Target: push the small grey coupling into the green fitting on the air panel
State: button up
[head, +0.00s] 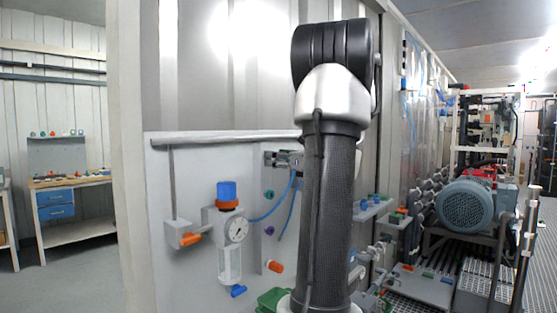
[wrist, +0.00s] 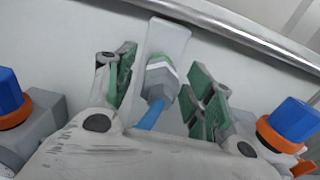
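The small grey coupling (wrist: 160,82) shows between my fingers in the wrist view, with a blue hose (wrist: 150,115) leading from it towards me. A white and green ring (wrist: 162,62) is at its far end, against a pale plate (wrist: 168,36). My gripper (wrist: 164,88) has green pads on both sides of the coupling, with gaps visible, so it looks open around it. In the head view my gripper (head: 288,159) is near the panel, partly behind my arm. A green fitting (head: 269,194) is on the panel just below it. The coupling is not clear in the head view.
A purple fitting (head: 269,230) and an orange one (head: 275,267) are below the green. A rail (wrist: 250,32) runs along the panel top. Green bins stand below.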

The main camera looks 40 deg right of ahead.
jog(key=shift+s, duration=0.1)
jog(key=s+d, duration=0.1)
jog(key=s, duration=1)
jog(key=shift+s, duration=0.4)
